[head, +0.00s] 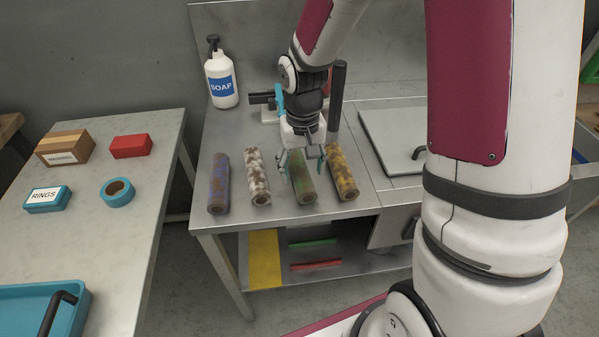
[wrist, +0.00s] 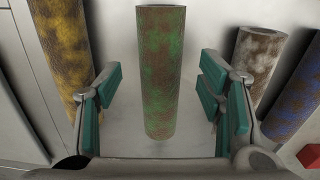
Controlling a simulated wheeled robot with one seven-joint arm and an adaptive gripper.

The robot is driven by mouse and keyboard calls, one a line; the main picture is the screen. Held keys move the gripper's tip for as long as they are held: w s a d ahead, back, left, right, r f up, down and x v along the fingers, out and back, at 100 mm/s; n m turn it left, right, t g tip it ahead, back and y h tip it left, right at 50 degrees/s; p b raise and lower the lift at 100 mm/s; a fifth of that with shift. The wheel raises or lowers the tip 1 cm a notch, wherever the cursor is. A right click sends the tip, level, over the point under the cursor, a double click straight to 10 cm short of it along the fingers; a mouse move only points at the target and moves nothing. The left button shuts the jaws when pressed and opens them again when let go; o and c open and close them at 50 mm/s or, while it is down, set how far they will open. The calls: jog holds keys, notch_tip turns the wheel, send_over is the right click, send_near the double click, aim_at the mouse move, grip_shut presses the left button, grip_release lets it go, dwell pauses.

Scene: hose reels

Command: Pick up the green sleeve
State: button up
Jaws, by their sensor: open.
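The green sleeve (head: 302,182), a green and brown mottled tube, lies on the metal bench between the white sleeve and the yellow sleeve. In the wrist view the green sleeve (wrist: 161,75) runs lengthwise between the finger pads, with a gap on each side. My gripper (head: 304,158) is open over it, and its teal pads also show in the wrist view (wrist: 163,108). I cannot tell the exact height of the fingers above the bench.
A yellow sleeve (head: 342,174) lies to the right, a white sleeve (head: 258,178) and a purple sleeve (head: 219,184) to the left. A soap bottle (head: 221,78) and a dark upright post (head: 337,95) stand behind. A side table (head: 95,235) holds boxes and a tape roll.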

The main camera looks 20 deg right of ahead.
jog(key=shift+f, duration=1.45)
jog(key=shift+c, duration=0.6)
jog(key=c, duration=1.1)
jog(key=shift+r, duration=0.1)
jog(key=shift+c, duration=0.2)
jog(key=shift+r, duration=0.55)
notch_tip(320, 180, up, 2)
jog(key=shift+r, duration=0.1)
jog(key=s+r+p, duration=0.1)
jog(key=s+p, duration=0.7)
jog(key=s, duration=0.7)
jog(key=shift+s+r, duration=0.35)
